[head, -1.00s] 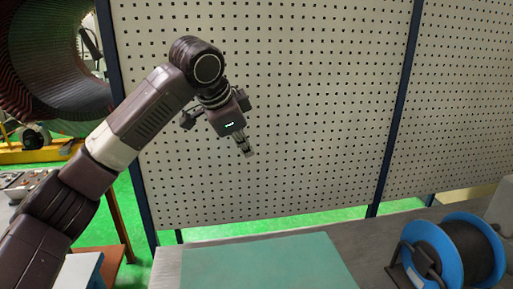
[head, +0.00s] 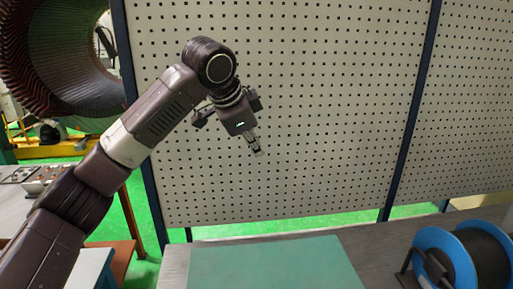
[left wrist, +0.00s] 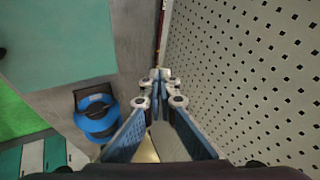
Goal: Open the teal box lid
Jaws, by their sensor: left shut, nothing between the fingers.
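A flat teal surface (head: 275,266) lies on the grey workbench at the bottom of the head view. It also fills the upper left of the left wrist view (left wrist: 60,40). I cannot tell whether it is a mat or a lid, and no box with a clear lid edge shows. My left gripper (head: 257,150) hangs in the air above the bench, in front of the perforated panel, with its fingers pointing down. In the left wrist view its fingertips (left wrist: 160,76) are together and hold nothing. My right gripper is not in view.
A blue cable reel (head: 460,258) stands on the bench at right. It also shows in the left wrist view (left wrist: 97,115). A perforated panel (head: 310,100) stands behind the bench. Teal and grey panels (left wrist: 50,153) show at the lower left of the wrist view. A large coil ring (head: 60,55) is at far left.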

